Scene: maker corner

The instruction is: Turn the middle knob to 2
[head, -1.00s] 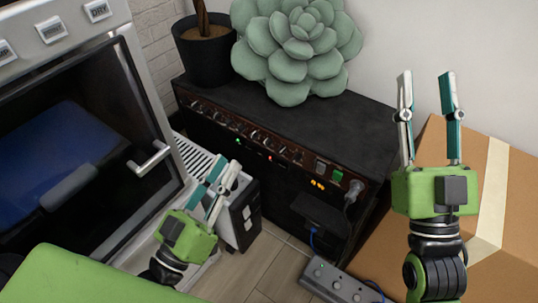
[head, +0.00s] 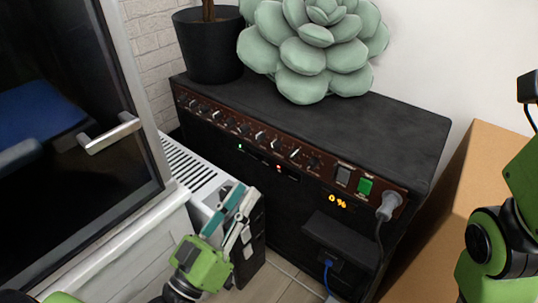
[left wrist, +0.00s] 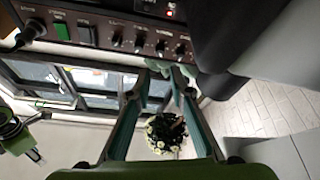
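A row of several knobs (head: 243,130) runs along the brown front panel of a black amplifier-like box (head: 380,140). Which knob is the middle one, and its setting, are too small to read. Part of the row shows in the left wrist view (left wrist: 139,42), beyond my fingertips. My left gripper (head: 243,203) is in front of the box and below the panel, apart from the knobs. Its two fingers stand apart with nothing between them in the left wrist view (left wrist: 160,78). My right arm is at the right edge of the head view; its fingers are outside that view.
A plug (head: 389,205) sits in the panel's right end beside a green switch (head: 365,186). A succulent (head: 315,50) and a dark pot (head: 207,45) stand on the box. A glass-door machine (head: 70,110) is at left, a cardboard box (head: 440,230) at right.

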